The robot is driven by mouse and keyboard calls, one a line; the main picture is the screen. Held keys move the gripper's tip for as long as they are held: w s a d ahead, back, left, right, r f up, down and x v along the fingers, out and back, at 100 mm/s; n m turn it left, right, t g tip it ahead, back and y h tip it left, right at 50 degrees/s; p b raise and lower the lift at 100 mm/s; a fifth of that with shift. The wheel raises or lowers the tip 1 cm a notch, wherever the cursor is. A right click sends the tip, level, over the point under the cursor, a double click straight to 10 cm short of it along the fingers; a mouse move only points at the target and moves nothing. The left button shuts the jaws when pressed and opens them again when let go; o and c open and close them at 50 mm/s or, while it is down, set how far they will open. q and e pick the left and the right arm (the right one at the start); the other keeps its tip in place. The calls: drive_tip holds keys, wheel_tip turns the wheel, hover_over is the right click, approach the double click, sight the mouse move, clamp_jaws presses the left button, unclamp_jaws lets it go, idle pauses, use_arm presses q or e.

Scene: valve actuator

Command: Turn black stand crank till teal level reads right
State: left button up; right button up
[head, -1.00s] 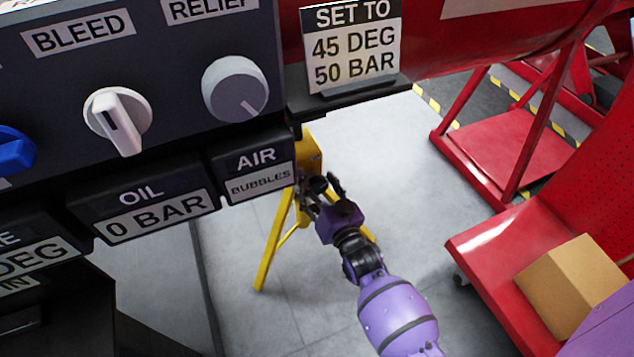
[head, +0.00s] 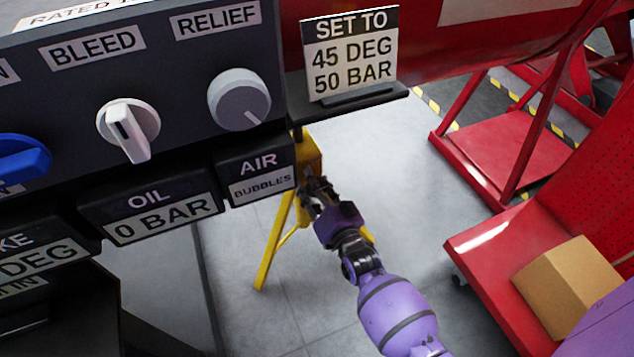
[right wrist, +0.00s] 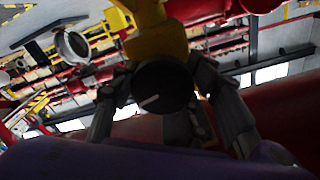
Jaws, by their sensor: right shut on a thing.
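A yellow stand (head: 275,241) stands on the floor beyond the control box in the head view. My right gripper (head: 316,190) is at the top of the stand, and its fingers partly hide what they hold. In the right wrist view, a round black crank knob (right wrist: 160,86) with a white mark sits between the fingers of this gripper, in front of yellow stand parts (right wrist: 157,42). The right gripper is shut on this knob. No teal level can be made out. My left gripper is out of view.
The dark control box holds a white bleed handle (head: 128,130), a grey relief knob (head: 239,99), a blue handle (head: 22,158) and an oil display (head: 150,212) reading 0 BAR. A sign (head: 350,53) says 45 DEG, 50 BAR. A red cart with a cardboard box (head: 570,285) stands right.

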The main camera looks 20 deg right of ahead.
drive_tip(key=m, duration=0.2)
drive_tip(key=shift+d+m, duration=0.15)
drive_tip(key=shift+m, duration=0.25)
drive_tip(key=m, duration=0.3)
drive_tip(key=shift+f+m, duration=0.2)
drive_tip(key=shift+m, duration=0.1)
drive_tip(key=m, duration=0.4)
drive_tip(key=shift+f+m, duration=0.1)
drive_tip(key=shift+m, duration=0.2)
drive_tip(key=shift+m+b, duration=0.6)
drive_tip(key=shift+m, duration=1.2)
drive_tip(key=o, duration=1.1)
drive_tip(key=shift+f, duration=0.1)
drive_tip(key=shift+c, duration=0.2)
drive_tip(key=shift+o, duration=0.5)
drive_tip(key=shift+a, duration=0.2)
